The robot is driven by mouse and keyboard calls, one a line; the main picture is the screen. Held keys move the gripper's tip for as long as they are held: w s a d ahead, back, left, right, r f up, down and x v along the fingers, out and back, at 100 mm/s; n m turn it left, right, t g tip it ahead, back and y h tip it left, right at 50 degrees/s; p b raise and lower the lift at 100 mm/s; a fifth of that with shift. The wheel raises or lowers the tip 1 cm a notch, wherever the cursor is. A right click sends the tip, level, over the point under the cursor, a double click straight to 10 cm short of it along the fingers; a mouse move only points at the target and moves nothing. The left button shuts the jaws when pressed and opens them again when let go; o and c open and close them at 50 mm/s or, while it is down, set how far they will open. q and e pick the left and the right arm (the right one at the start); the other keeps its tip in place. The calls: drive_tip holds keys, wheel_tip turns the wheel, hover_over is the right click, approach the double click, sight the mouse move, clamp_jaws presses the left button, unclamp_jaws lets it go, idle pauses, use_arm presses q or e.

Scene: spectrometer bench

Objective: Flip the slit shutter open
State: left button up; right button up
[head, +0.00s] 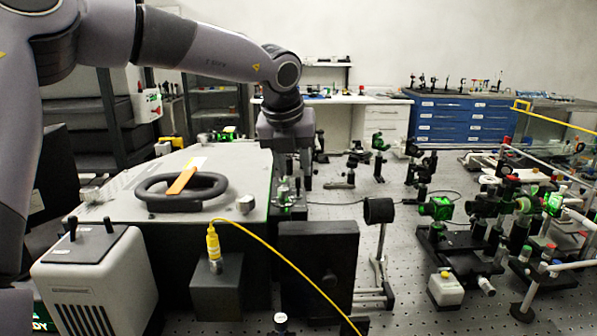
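The spectrometer is a large grey-topped box (120,190) at the left, with a black ring handle and an orange strip on its lid. My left gripper (295,186) points down at the right edge of this box, over small metal fittings (286,208) with green glints. The slit shutter cannot be told apart clearly there; the gripper and its shadowed surroundings partly hide that spot. The fingers are small and dark, so their gap and any contact with the fittings are unclear. My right gripper is not in view.
A black upright panel (318,262) and a dark box with a yellow cable (216,285) stand in front. A beige unit (95,280) is at front left. Optics on posts (440,208) crowd the right. Some bare perforated bench (405,285) shows between.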

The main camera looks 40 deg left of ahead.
sight(298, 180)
use_arm(q)
drive_tip(key=shift+x, duration=1.7)
